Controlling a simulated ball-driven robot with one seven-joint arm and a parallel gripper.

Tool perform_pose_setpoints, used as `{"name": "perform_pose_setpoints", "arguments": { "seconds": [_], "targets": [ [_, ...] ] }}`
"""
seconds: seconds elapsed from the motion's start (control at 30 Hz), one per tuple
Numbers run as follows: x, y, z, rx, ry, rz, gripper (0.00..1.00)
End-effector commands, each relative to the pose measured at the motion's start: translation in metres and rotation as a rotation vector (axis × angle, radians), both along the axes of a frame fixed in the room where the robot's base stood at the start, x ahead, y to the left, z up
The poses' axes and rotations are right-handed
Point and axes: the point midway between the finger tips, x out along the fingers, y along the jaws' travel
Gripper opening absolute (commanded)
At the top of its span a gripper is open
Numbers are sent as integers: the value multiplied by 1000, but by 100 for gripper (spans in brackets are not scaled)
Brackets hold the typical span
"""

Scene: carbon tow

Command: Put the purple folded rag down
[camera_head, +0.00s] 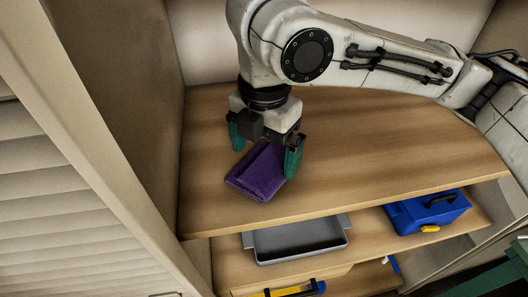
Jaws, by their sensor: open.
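The purple folded rag (257,176) lies on the wooden top shelf (370,150), near its left side. My gripper (264,150) is just above the rag, pointing down, with green fingers spread apart. One finger is at the rag's far left and the other at its right edge. The gripper's body hides the rag's far part. I cannot tell whether the fingers touch the rag.
A grey tray (297,242) and a blue toolbox (427,212) stand on the shelf below. Yellow and blue items (291,290) lie lower down. A wall (120,80) bounds the left side. The top shelf is clear to the right of the rag.

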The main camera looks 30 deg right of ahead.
Motion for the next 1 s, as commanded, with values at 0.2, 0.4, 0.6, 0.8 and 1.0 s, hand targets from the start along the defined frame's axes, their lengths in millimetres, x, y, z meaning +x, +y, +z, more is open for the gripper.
{"name": "perform_pose_setpoints", "arguments": {
  "seconds": [0.2,0.4,0.6,0.8,1.0],
  "targets": [
    [0,0,36,-2,-3,2,100],
    [0,0,59,-2,-1,1,100],
    [-1,0,64,-1,0,1,100],
    [-1,0,64,-1,0,1,100],
    [-1,0,64,-1,0,1,100]
  ]
}}
